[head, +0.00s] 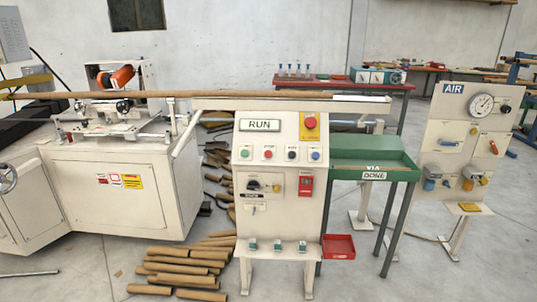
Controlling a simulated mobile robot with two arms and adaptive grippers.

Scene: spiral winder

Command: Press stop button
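A cream control panel (278,215) stands upright in the middle of the head view, facing me. A row of small buttons sits on its upper face: green (245,153), red (268,154), black (291,155) and blue (315,155). A large red mushroom button (310,123) sits on a yellow plate above the row, at the right. The button labels are too small to read, so I cannot tell which is marked stop. A display sign (260,125) reads RUN. Neither gripper is in view, and nothing covers the buttons.
A winding machine (120,190) with a long tube (200,95) stands at the left. A green DONE bin (372,160) and an AIR panel (461,150) stand at the right. Brown tubes (183,270) lie on the floor left of the panel. A red tray (339,247) sits low beside it.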

